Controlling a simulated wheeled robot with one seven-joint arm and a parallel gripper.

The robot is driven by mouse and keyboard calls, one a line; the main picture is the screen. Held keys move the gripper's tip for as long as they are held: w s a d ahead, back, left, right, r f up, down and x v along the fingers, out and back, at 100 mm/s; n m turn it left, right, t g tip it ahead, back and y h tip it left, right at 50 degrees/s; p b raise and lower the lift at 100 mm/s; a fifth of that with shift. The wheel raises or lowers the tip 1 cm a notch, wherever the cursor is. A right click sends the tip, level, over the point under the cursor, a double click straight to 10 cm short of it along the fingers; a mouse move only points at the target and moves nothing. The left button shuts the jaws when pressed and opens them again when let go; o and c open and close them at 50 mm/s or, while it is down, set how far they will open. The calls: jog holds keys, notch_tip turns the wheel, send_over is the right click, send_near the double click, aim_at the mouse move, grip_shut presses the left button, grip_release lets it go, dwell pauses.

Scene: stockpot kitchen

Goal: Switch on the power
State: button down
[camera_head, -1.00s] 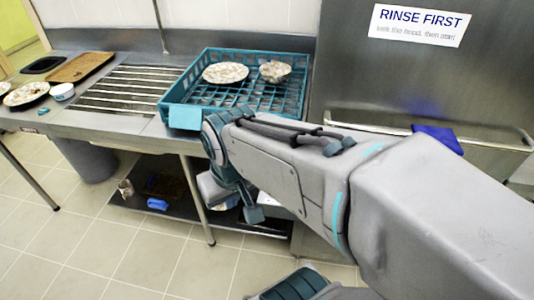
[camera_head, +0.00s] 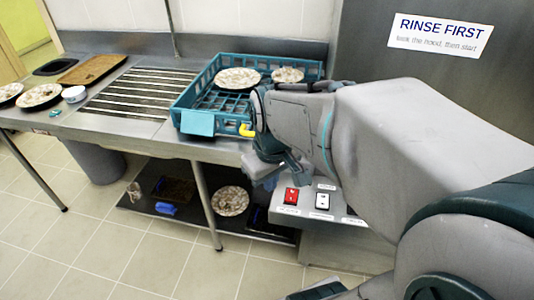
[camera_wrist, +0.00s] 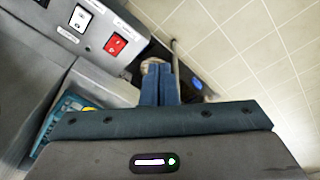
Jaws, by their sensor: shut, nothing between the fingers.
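A control panel (camera_head: 343,213) is on the front of the steel machine. It carries a red rocker switch (camera_head: 291,195) and a white-and-black rocker switch (camera_head: 322,201), with small labels that I cannot read. In the wrist view the red switch (camera_wrist: 115,45) and the white switch (camera_wrist: 80,18) show at upper left. My gripper (camera_wrist: 160,72) is shut and empty, its blue fingers together. The fingers are to the right of the red switch in that view, apart from it. In the head view my gripper (camera_head: 284,166) is close above and left of the switches, partly hidden by my arm.
Dirty dishes sit at far left. The lower shelf (camera_head: 180,222) holds a plate and small items. The floor in front is clear.

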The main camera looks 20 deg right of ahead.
jog(key=w+d+f+n+g, duration=0.2)
jog(key=w+d+n, duration=0.3)
jog(key=w+d, duration=0.1)
jog(key=n+g+y, duration=0.1)
jog(key=n, duration=0.2)
send_over(291, 199)
jog(key=w+d, duration=0.1)
jog(key=w, duration=0.1)
jog(key=shift+s+f, duration=0.2)
jog(key=shift+f, duration=1)
jog(key=f, duration=0.4)
jog(key=s+f, duration=0.1)
jog(key=f, duration=0.4)
jog(key=a+f, duration=0.1)
jog(key=f, duration=0.4)
jog(key=shift+s+p, duration=0.2)
jog(key=shift+p, duration=0.1)
